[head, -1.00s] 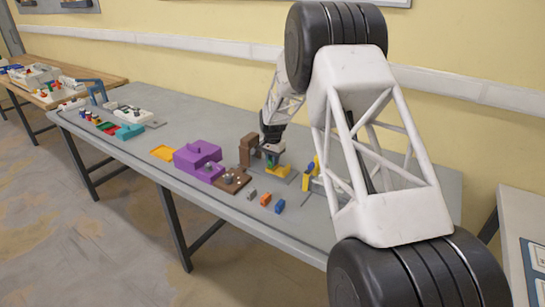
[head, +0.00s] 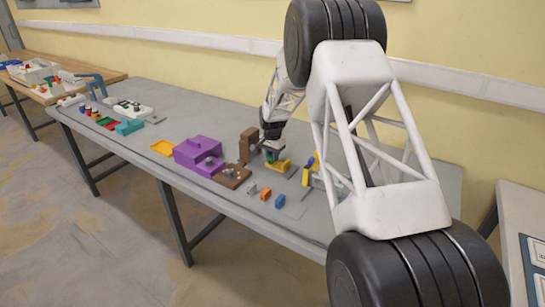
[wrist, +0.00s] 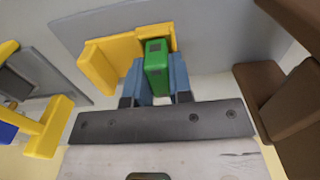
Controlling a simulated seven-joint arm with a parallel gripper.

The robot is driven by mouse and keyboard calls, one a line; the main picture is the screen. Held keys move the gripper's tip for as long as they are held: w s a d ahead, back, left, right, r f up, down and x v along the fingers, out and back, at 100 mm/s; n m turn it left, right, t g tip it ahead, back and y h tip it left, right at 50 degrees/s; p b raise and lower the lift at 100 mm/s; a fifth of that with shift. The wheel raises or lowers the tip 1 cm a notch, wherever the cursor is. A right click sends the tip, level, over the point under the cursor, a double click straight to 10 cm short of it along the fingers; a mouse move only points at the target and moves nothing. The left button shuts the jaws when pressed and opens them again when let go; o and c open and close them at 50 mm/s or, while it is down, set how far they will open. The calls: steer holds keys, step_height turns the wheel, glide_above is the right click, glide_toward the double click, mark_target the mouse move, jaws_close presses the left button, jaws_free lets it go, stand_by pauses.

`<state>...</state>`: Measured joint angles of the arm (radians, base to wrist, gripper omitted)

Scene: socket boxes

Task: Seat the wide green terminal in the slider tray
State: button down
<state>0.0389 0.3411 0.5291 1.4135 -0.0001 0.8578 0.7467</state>
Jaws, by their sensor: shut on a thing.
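The green terminal (wrist: 156,65) is between the two blue-grey fingers of my gripper (wrist: 160,85) in the wrist view, and the gripper is shut on it. The terminal's far end is right by a yellow holder (wrist: 106,62) on a grey plate, perhaps the slider tray. I cannot tell whether the terminal is touching it or inside it. In the head view my gripper (head: 271,152) is low over the yellow holder (head: 277,167), and the terminal shows only as a small green spot there.
A brown block (head: 247,146) stands close to the left of my gripper in the head view; brown parts (wrist: 285,100) show right in the wrist view. A purple box (head: 197,150) is farther left. Small grey, orange and blue pieces (head: 265,194) lie in front. Another yellow fixture (head: 308,172) is right.

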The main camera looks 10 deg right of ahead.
steer(key=shift+f, duration=0.1)
stand_by(0.6)
steer(key=c, duration=0.5)
jaws_free()
steer(key=shift+c, duration=0.2)
steer(key=shift+r, duration=3.55)
